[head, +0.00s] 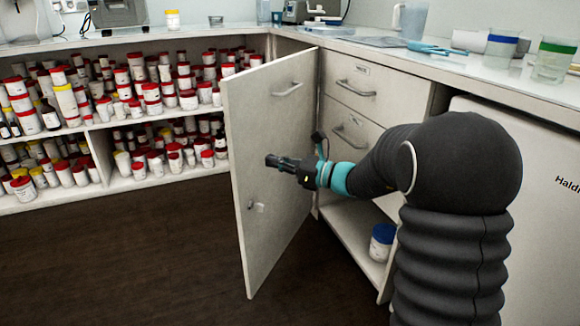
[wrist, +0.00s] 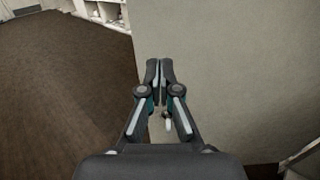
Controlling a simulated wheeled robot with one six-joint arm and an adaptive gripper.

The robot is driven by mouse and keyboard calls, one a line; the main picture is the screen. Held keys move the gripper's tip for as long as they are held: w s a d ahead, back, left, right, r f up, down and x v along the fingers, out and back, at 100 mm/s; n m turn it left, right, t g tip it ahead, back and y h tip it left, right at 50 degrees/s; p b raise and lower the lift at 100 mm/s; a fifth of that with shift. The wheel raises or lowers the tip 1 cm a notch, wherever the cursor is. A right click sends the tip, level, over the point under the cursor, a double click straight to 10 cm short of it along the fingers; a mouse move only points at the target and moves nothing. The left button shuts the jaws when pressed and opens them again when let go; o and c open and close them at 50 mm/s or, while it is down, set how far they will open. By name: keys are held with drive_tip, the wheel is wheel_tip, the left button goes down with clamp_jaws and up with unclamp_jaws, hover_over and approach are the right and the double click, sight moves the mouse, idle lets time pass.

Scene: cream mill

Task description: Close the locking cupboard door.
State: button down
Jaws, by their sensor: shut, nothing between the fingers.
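The pale grey cupboard door (head: 262,150) stands open, swung out into the room. It has a bar handle (head: 287,90) near its top and a small lock fitting (head: 256,207) low near its free edge. My gripper (head: 270,160) is shut and empty, in front of the door's visible face, pointing left toward its free edge. In the wrist view the shut fingers (wrist: 158,66) lie over the door panel (wrist: 230,60), close to its left edge. A small metal and white fitting (wrist: 167,120) shows between the finger linkages. I cannot tell whether the fingers touch the door.
Drawers (head: 350,90) and an open lower compartment with a blue-lidded tub (head: 381,243) are right of the door. Shelves (head: 120,120) crowded with red-lidded pots stand behind left. The counter (head: 440,62) holds beakers. Dark floor (head: 120,260) at left is clear.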

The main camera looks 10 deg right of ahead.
sight(243, 154)
drive_tip(key=x, duration=0.7)
